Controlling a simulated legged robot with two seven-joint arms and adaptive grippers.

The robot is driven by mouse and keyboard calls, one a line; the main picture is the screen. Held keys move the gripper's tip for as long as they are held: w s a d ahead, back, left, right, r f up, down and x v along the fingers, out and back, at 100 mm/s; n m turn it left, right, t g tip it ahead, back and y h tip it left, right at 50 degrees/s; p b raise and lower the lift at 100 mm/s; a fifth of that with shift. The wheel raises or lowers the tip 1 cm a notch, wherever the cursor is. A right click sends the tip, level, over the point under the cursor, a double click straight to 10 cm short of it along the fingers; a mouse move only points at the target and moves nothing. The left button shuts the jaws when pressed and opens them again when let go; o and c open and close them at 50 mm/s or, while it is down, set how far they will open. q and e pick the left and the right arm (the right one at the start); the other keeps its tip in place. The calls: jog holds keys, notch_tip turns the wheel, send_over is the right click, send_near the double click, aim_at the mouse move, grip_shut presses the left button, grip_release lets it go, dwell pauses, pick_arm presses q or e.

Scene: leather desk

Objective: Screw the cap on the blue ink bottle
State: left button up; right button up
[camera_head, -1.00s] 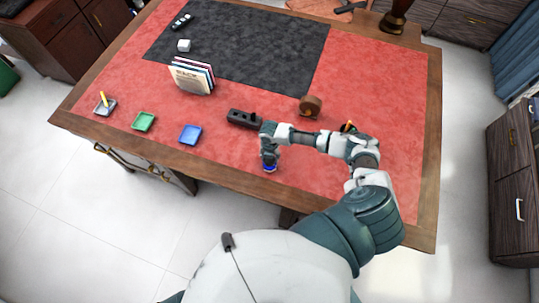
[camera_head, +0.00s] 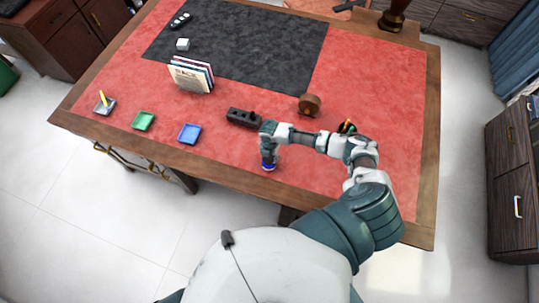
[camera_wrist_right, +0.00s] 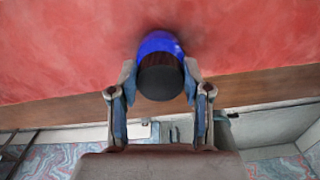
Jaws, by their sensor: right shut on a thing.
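The blue ink bottle (camera_wrist_right: 160,42) stands on the red desk top near the front edge. In the head view only a little of the blue bottle (camera_head: 268,167) shows under my right gripper (camera_head: 268,158). In the right wrist view the dark round cap (camera_wrist_right: 160,84) is over the bottle, between the two fingertips of my right gripper (camera_wrist_right: 161,78). The right gripper is shut on the cap. The wrist view looks down on the cap, so I cannot tell how tightly it sits on the bottle neck. My left gripper is not in view.
A black holder (camera_head: 243,117) and a brown wooden roller (camera_head: 309,105) lie behind the bottle. A pen cup (camera_head: 347,127) is partly behind my right arm.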

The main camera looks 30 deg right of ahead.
jog(key=m, duration=0.4)
jog(key=shift+s+d+r, duration=0.1)
jog(key=m, duration=0.4)
jog(key=shift+s, duration=0.15)
jog(key=m, duration=0.4)
jog(key=shift+s+r, duration=0.1)
jog(key=shift+s, duration=0.05)
jog(key=shift+m, duration=1)
jog(key=shift+s+m, duration=0.1)
jog(key=shift+m, duration=0.9)
